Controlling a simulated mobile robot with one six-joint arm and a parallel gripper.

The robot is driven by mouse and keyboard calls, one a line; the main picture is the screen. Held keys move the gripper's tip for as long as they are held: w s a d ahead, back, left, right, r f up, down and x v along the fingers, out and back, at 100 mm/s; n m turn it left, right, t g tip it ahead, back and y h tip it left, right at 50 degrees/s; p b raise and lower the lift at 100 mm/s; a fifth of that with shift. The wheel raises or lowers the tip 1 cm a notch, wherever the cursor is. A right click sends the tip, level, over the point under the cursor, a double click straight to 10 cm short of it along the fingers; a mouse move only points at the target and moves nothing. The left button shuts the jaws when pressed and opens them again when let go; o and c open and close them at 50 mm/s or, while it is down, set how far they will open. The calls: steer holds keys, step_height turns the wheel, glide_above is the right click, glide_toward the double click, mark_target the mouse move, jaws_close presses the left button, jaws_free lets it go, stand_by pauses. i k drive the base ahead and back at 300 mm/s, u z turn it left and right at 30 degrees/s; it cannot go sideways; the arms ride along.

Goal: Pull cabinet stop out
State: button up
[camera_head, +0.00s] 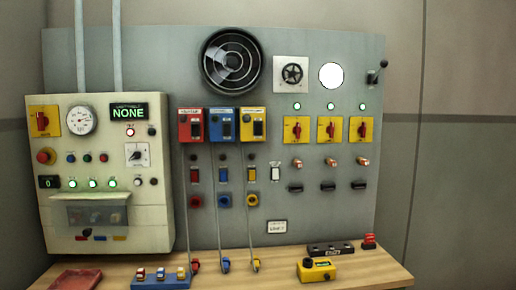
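The cabinet (152,215) is a cream box at the left of the wall panel. A red round knob on a dark base, which looks like the cabinet stop (46,156), sits at the cabinet's left side, below a red rotary switch on a yellow plate (43,121). At this size I cannot tell whether the stop is pushed in or out. Nothing covers it. My gripper is not in view.
A grey panel (350,225) with a fan (232,61), switches and lamps stands right of the cabinet. A wooden bench (375,268) below holds a red tray (76,279), a blue block (160,282) and a yellow box (317,271). Cables hang down the panel.

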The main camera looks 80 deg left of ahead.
mark_target(42, 157)
steer(key=u, duration=0.9)
steer(key=k, duration=0.1)
steer(key=u, duration=3.15)
steer(key=k, duration=0.8)
steer(key=z, duration=0.2)
steer(key=i, duration=1.8)
